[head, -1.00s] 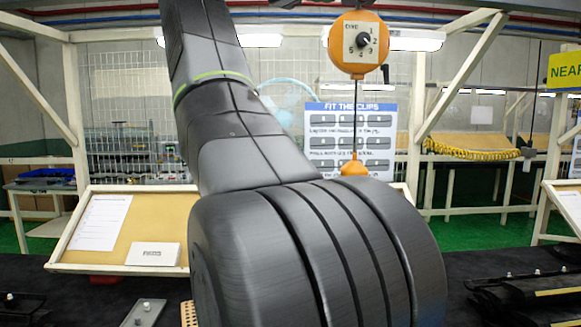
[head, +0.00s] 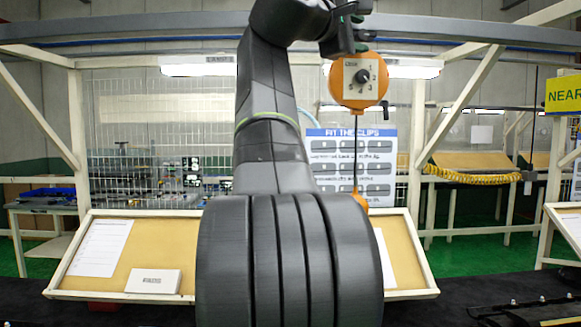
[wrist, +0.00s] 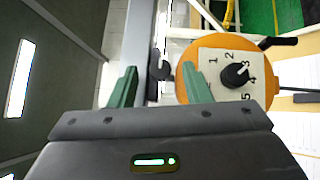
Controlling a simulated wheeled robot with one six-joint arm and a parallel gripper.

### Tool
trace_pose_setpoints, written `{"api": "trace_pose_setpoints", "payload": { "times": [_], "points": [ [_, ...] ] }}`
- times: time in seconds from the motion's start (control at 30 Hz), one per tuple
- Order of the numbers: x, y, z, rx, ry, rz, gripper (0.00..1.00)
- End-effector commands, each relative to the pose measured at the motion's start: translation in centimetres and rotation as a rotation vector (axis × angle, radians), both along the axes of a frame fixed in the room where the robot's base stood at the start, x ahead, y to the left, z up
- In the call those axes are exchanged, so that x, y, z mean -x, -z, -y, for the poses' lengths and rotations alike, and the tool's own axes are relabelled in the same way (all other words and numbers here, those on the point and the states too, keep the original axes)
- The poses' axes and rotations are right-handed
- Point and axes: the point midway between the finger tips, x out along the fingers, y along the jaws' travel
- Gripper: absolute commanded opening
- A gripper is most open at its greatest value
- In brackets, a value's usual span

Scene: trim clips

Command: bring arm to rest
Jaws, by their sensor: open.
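My gripper (wrist: 159,84) is open in the wrist view, its two green fingers spread with nothing held between them. In the head view my arm stands raised in the middle, bends at the top and brings my gripper (head: 350,28) to the upper centre, small and partly dark there. An orange dial unit with a black knob (head: 365,75) hangs just below and behind it in the picture. The same dial unit (wrist: 213,62) shows right of centre in the wrist view, partly behind the right finger. I cannot tell the gap between them.
A tilted tan board (head: 190,255) with paper and a small white card (head: 153,281) stands behind my arm. A "Fit the clips" sign (head: 335,175) hangs behind. A dark table (head: 455,297) carries black parts at right. A beam (head: 150,30) crosses overhead.

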Motion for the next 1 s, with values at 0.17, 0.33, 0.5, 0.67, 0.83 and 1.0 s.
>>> {"api": "trace_pose_setpoints", "payload": {
  "times": [0.17,0.33,0.5,0.67,0.83,1.0],
  "points": [
    [-0.4,-0.1,0.4,0.001,0.0,0.001,0.44],
    [-0.4,0.0,0.4,0.0,0.0,0.0,0.44],
    [-0.3,0.0,0.3,0.001,-0.001,0.001,0.44],
    [0.6,0.2,-0.6,-0.001,-0.003,0.0,0.44],
    [2.4,0.5,-2.3,0.001,-0.004,0.001,0.44],
    [4.2,0.7,-3.9,0.0,-0.004,0.001,0.44]
  ]
}}
